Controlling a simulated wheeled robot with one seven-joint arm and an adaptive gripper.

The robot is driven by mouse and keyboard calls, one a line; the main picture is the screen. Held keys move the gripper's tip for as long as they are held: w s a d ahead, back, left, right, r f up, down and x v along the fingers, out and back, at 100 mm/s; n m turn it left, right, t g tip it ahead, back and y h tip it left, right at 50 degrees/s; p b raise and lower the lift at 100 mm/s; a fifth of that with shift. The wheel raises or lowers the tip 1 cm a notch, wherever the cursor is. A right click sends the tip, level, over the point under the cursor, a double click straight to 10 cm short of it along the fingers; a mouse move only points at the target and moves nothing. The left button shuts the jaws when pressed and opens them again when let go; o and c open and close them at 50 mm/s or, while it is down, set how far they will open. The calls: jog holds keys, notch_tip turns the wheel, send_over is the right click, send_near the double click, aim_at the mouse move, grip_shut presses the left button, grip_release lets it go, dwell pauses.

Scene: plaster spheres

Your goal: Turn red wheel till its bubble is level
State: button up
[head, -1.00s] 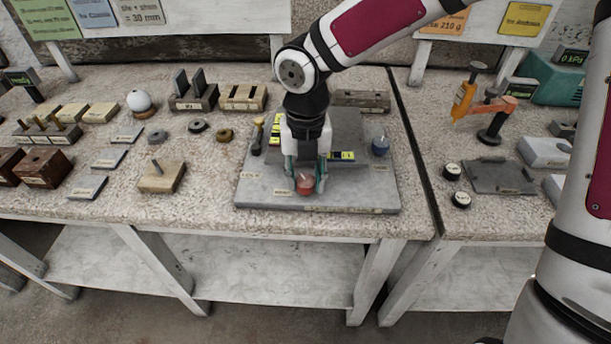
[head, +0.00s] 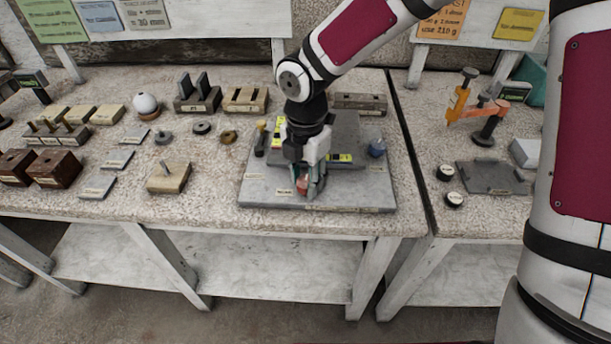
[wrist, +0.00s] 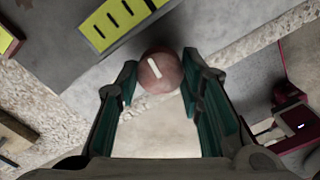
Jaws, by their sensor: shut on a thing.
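The red wheel (head: 302,185) is a small round knob with a pale mark on top, near the front edge of a grey levelling plate (head: 365,191). My gripper (head: 308,188) points down over it and partly hides it. In the wrist view, the red wheel (wrist: 158,82) sits between my two teal fingertips (wrist: 161,72), which are shut on its sides. Its pale mark lies at a slant. A yellow-green bubble vial (head: 341,158) lies behind the wheel; a vial also shows in the wrist view (wrist: 112,24). I cannot make out the bubbles' positions.
A blue wheel (head: 376,148) stands at the plate's right, and a yellow-topped post (head: 261,137) at its left. A wooden block with a peg (head: 168,178) and grey slabs lie left of the plate. An orange clamp-like tool (head: 478,105) stands on the right table.

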jog(key=m, duration=0.4)
jog(key=shift+m, duration=0.3)
jog(key=m, duration=0.3)
jog(key=shift+m+p, duration=0.3)
jog(key=m, duration=0.4)
jog(key=shift+m, duration=0.3)
jog(key=m, duration=0.4)
jog(key=shift+w, duration=0.1)
jog(key=m, duration=0.5)
jog(key=m+p, duration=0.1)
jog(key=m, duration=0.3)
jog(key=shift+m, duration=0.3)
jog(key=m+p, duration=0.1)
jog(key=m, duration=0.3)
jog(key=shift+d+p, duration=0.1)
jog(key=shift+p, duration=0.3)
jog(key=shift+m+p, duration=0.9)
jog(key=shift+m, duration=1.1)
